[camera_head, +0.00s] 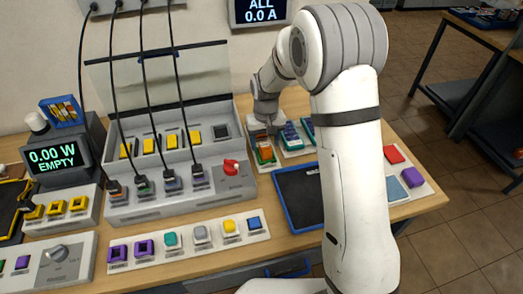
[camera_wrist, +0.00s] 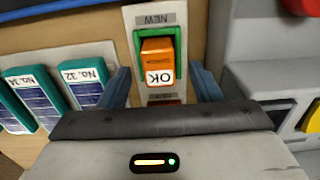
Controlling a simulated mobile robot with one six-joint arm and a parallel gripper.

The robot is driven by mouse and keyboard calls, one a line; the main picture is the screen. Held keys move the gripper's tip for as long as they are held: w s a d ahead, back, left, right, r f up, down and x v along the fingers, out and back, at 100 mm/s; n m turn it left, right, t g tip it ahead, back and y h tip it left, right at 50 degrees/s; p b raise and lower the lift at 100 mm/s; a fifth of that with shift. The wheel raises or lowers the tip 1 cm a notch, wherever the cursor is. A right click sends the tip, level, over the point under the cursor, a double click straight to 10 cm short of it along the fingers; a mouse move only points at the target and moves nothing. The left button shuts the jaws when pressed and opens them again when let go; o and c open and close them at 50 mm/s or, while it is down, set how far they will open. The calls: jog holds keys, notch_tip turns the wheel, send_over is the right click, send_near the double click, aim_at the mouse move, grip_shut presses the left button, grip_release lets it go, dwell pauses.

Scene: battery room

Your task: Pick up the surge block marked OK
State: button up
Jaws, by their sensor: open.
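The surge block marked OK (camera_wrist: 157,62) is orange with a white label. It sits in a green-framed holder (camera_wrist: 139,40) on a plate that reads NEW, seen upside down in the wrist view. In the head view the orange block (camera_head: 265,155) is at the back of the bench, right of the grey test unit. My gripper (camera_wrist: 165,88) is open, with one blue-grey finger on each side of the block in the wrist view. I cannot tell whether the fingers touch it. In the head view my gripper (camera_head: 264,130) is just above and behind the block, partly hidden by my arm.
Teal blocks labelled No. 32 (camera_wrist: 87,87) and No. 34 (camera_wrist: 35,98) stand close beside my gripper. The grey test unit (camera_head: 179,205) with a red knob (camera_head: 231,167) is on the other side. A dark blue-edged tray (camera_head: 297,196) lies in front.

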jog(key=shift+d+f, duration=0.1)
jog(key=shift+f, duration=1.35)
jog(key=shift+s, duration=0.1)
jog(key=shift+c, duration=0.4)
jog(key=c, duration=1)
